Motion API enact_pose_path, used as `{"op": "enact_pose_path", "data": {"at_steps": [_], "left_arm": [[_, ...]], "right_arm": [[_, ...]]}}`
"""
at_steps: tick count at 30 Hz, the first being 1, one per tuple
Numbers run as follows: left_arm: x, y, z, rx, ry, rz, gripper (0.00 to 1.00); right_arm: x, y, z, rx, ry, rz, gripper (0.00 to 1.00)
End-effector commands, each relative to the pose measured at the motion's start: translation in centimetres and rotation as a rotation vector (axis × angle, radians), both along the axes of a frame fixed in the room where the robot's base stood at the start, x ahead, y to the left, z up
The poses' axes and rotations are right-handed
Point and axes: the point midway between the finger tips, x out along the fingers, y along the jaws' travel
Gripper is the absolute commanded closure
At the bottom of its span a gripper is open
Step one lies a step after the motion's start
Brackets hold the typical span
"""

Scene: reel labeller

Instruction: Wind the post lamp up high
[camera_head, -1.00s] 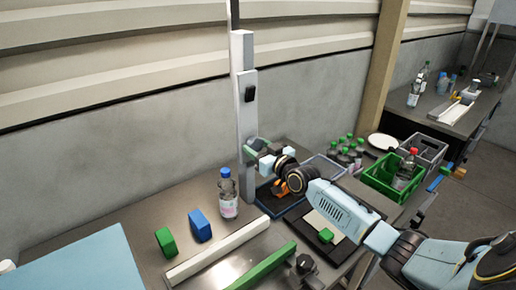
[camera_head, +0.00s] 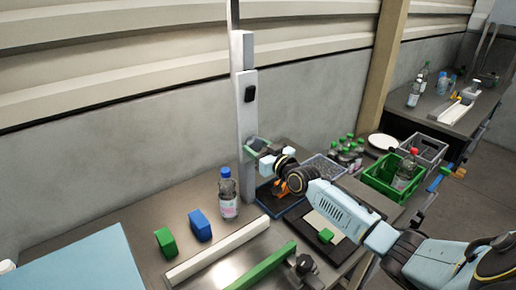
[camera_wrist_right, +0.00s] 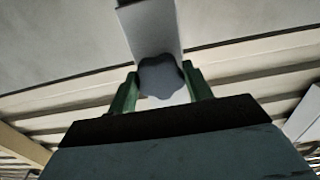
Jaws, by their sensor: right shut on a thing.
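The lamp post (camera_head: 247,120) stands upright at the back of the table, a pale grey column with a small black box (camera_head: 250,94) on its face and a thin dark rod above. My right gripper (camera_head: 258,147) is at the lower part of the post. In the right wrist view its two green fingers (camera_wrist_right: 160,90) are on either side of a grey lobed knob (camera_wrist_right: 161,77), shut on it, with the post (camera_wrist_right: 150,25) behind. The head view hides most of the knob behind the gripper. My left gripper is not in view.
A blue-capped bottle (camera_head: 228,194) stands just left of the post's foot. Green (camera_head: 165,242) and blue (camera_head: 200,226) blocks, a white bar (camera_head: 218,250) and a green bar (camera_head: 264,267) lie in front. A green crate (camera_head: 378,178) stands at the right.

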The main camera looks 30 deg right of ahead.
Motion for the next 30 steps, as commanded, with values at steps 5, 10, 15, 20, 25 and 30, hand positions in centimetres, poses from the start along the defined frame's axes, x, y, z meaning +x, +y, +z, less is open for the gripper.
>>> {"op": "enact_pose_path", "data": {"at_steps": [5, 10, 15, 20, 25, 30], "left_arm": [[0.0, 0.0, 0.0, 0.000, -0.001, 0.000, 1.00], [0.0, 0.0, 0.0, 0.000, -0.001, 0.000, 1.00], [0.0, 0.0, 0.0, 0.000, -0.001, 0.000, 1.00], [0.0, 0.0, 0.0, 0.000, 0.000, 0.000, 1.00], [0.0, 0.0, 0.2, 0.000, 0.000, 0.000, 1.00], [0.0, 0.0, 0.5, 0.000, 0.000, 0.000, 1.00]], "right_arm": [[0.0, 0.0, 0.0, 0.000, 0.001, 0.000, 0.73], [0.0, 0.0, 0.0, 0.000, 0.001, 0.000, 0.33], [0.0, 0.0, 0.0, 0.000, 0.001, 0.000, 0.29], [-0.1, 0.0, 0.0, 0.000, 0.001, 0.000, 0.29], [-1.3, 0.0, -0.1, 0.001, 0.003, 0.001, 0.29], [-4.1, -0.3, -0.2, 0.001, 0.003, 0.001, 0.29]]}}
